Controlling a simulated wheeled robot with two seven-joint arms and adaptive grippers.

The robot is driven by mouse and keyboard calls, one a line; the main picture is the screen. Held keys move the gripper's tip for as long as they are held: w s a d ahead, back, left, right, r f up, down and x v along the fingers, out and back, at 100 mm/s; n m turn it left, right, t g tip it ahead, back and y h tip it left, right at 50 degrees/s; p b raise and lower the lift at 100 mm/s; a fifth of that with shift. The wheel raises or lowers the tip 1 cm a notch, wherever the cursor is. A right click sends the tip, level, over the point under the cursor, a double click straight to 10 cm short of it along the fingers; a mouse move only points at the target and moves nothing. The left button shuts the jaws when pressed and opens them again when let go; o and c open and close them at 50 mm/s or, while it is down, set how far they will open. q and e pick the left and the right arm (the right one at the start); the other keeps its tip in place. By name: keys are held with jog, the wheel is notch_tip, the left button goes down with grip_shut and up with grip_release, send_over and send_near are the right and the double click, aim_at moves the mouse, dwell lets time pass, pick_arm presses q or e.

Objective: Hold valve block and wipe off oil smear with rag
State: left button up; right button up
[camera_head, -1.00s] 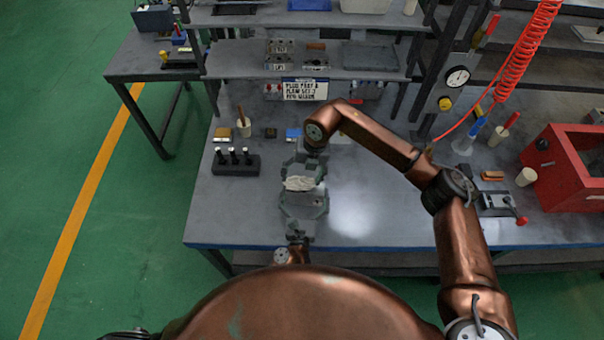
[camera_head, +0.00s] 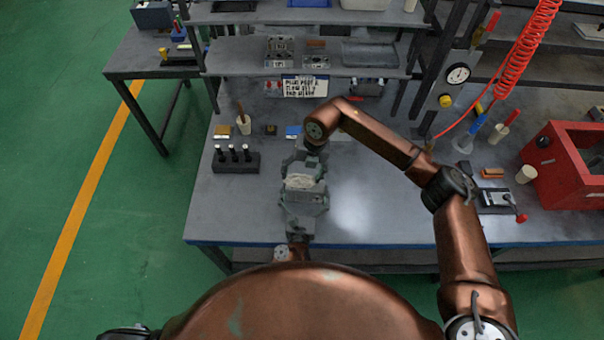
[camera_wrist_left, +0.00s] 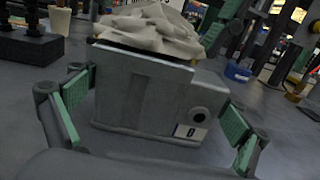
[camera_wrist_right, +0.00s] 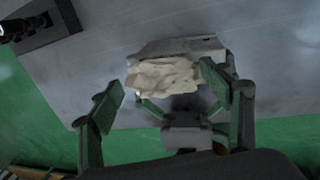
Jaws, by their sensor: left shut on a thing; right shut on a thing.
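The grey valve block (camera_wrist_left: 150,88) stands upright between the two green-padded fingers of my left gripper (camera_wrist_left: 155,105), which is shut on it. The block has a round port and a small label on its near face. A crumpled off-white rag (camera_wrist_left: 150,28) lies against its top; in the head view the rag (camera_head: 300,182) sits between the two grippers. My right gripper (camera_wrist_right: 160,90) is shut on the rag, above the block. The block (camera_wrist_right: 180,47) partly shows behind the rag in the right wrist view. The rag hides the block's top, so no oil smear shows.
A black rack with several upright pins (camera_head: 236,162) stands left of the grippers. A cup with a brush (camera_head: 243,125) and small blocks are behind. A red box (camera_head: 570,165) and a small clamp (camera_head: 497,200) are at right. The bench middle is clear.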

jog(key=shift+f, duration=0.2)
jog(key=shift+d, duration=0.6)
jog(key=shift+a, duration=1.2)
jog(key=shift+d+f, duration=0.1)
jog(key=shift+d, duration=1.1)
jog(key=shift+a, duration=0.1)
